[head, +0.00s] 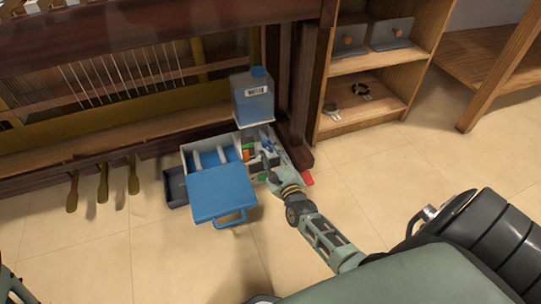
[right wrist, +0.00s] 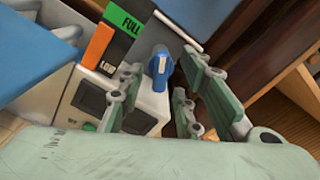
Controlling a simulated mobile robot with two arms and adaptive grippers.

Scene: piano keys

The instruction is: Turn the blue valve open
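The blue valve (right wrist: 160,62) shows in the right wrist view on top of a white box (right wrist: 146,100) with dark panels. Its handle stands up between the lines of my two finger sets, and I see no contact. My right gripper (right wrist: 162,88) is open and empty, one finger on each side of the valve. In the head view my right gripper (head: 268,168) is at the right side of the organizer box, and the valve is too small to make out clearly there.
A white organizer box (head: 190,160) with an open blue lid (head: 222,192) stands on the tiled floor. A blue jug (head: 253,98) stands behind it. An orange and green level gauge (right wrist: 120,32) is beside the valve. Piano pedals (head: 103,184) are left, wooden shelves (head: 365,110) right.

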